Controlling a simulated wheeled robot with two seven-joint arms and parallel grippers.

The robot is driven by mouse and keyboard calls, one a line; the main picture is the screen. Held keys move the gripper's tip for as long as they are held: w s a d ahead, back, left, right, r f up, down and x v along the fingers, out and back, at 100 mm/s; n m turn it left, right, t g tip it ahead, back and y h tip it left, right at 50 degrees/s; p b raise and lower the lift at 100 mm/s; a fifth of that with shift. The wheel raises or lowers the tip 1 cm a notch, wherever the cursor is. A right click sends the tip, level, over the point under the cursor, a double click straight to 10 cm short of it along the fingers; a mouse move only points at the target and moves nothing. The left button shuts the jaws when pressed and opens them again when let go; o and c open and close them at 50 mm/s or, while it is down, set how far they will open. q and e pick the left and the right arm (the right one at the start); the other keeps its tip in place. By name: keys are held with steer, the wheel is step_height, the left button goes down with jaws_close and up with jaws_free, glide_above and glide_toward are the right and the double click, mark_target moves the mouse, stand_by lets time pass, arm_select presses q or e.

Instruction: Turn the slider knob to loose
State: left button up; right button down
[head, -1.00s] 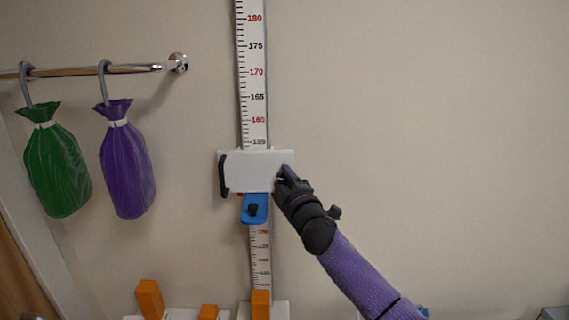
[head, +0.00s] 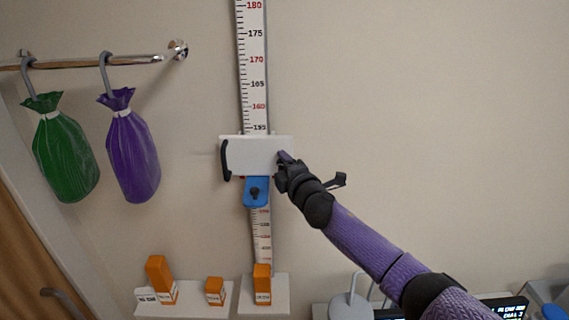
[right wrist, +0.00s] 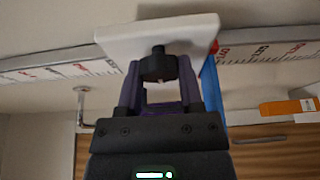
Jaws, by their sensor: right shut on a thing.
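The white slider block (head: 255,156) sits on the wall-mounted height ruler (head: 252,70), just below the 155 mark. It has a black handle (head: 225,160) on its left side. A blue piece with a black round part (head: 256,191) hangs under it. My right gripper (head: 284,160) is at the block's right edge. In the right wrist view a dark slider knob (right wrist: 158,64) stands out from the white block (right wrist: 160,36) between the purple fingers of my right gripper (right wrist: 160,80), which is shut on it. The knob is hidden in the head view. My left gripper is out of view.
A green bag (head: 64,150) and a purple bag (head: 132,150) hang from a metal rail (head: 90,66) at left. Orange boxes (head: 214,290) stand on low white ledges (head: 185,307). A dark display (head: 500,308) is at bottom right. The wall right of the ruler is clear.

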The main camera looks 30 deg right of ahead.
steer(key=shift+c, duration=1.2)
jaws_free()
steer(key=s+a+b, duration=0.1)
steer(key=s+b, duration=0.1)
steer(key=s, duration=0.7)
steer(key=shift+s+a, duration=0.3)
steer(key=shift+s, duration=0.1)
